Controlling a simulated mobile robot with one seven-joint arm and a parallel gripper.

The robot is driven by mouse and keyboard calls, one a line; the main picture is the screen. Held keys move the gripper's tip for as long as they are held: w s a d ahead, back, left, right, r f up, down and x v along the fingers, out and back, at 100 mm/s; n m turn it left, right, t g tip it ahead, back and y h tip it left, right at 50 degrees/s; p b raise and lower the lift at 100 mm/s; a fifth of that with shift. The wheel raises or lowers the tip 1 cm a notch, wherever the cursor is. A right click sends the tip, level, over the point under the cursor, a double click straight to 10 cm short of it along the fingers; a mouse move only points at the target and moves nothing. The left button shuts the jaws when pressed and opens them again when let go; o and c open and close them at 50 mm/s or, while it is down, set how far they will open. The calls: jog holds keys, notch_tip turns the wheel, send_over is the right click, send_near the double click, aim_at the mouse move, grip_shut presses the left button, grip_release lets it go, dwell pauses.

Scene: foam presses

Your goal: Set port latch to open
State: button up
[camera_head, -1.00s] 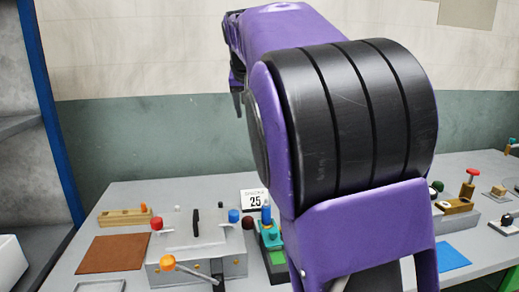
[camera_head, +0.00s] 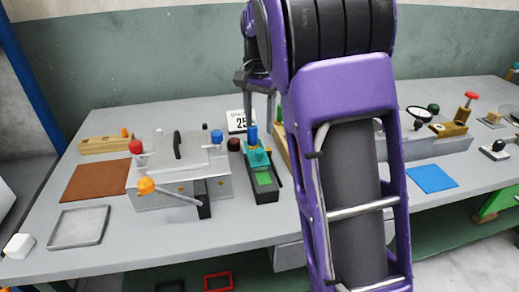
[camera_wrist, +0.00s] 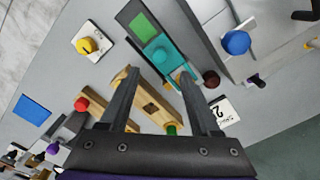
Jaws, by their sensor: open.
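No label marks the port latch, so I cannot tell which part it is. My gripper (camera_head: 259,110) is open and empty, pointing down behind my arm; in the wrist view its fingers (camera_wrist: 159,75) stand apart over a wooden fixture (camera_wrist: 152,103) with a green knob (camera_wrist: 172,129). A teal device (camera_wrist: 160,54) with a green pad lies just past the fingertips.
A brown mat (camera_head: 95,182), grey tray (camera_head: 79,228) and wooden block (camera_head: 105,145) lie at the left. A blue mat (camera_head: 431,179) lies right. My arm hides the table's middle.

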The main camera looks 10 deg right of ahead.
aim_at(259, 150)
notch_tip(259, 150, down, 8)
jog(key=shift+f+b, duration=0.2)
jog(key=shift+b, duration=0.45)
grip_shut()
dwell(1.1)
